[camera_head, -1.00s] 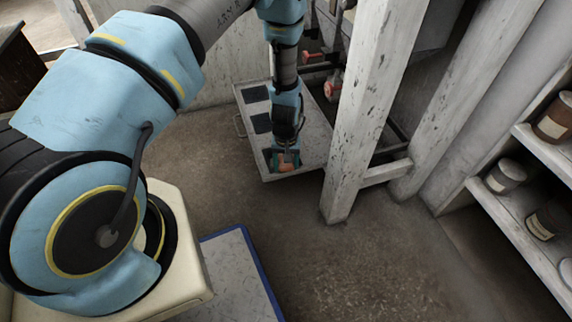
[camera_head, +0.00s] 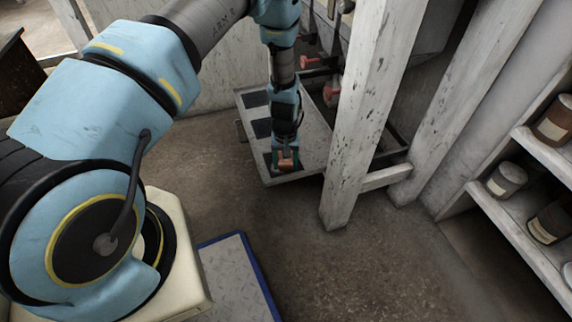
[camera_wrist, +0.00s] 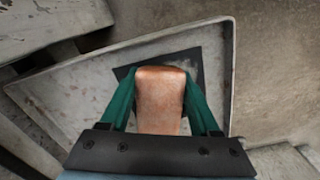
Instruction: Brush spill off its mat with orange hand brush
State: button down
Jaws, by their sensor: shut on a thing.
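My gripper (camera_head: 286,160) is at the near end of a grey tray, above a dark mat (camera_head: 268,162). In the wrist view its two green fingers (camera_wrist: 160,105) are shut on an orange-brown block, which I take to be the hand brush (camera_wrist: 160,92). The brush covers much of the dark mat (camera_wrist: 190,62). A pale whitish patch, likely the spill (camera_wrist: 176,72), shows on the mat beside the brush's far edge. Whether the bristles touch the mat is hidden.
The tray (camera_head: 310,158) has a raised rim and holds two more dark mats (camera_head: 262,128) farther back. A worn white post (camera_head: 362,110) stands close to the tray's right. Shelves with jars (camera_head: 506,178) are at the far right.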

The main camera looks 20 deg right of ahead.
aim_at(286, 181)
jog(key=shift+s+a+p, duration=0.35)
jog(key=shift+s+a, duration=0.05)
jog(key=shift+s, duration=0.4)
jog(key=shift+s+a+p, duration=0.3)
jog(key=shift+s+a, duration=0.05)
jog(key=shift+s, duration=0.45)
jog(key=shift+s+a, duration=0.2)
jog(key=shift+s, duration=0.25)
jog(key=shift+s+f, duration=0.2)
jog(key=shift+s, duration=0.05)
jog(key=shift+w, duration=0.1)
jog(key=shift+w+d, duration=0.4)
jog(key=shift+w, duration=0.25)
jog(key=shift+w+d+r+b, duration=0.1)
jog(key=shift+w+d+b, duration=0.2)
jog(key=shift+w, duration=0.55)
jog(key=shift+w+d+b, duration=0.3)
jog(key=shift+w, duration=0.55)
jog(key=shift+r, duration=0.1)
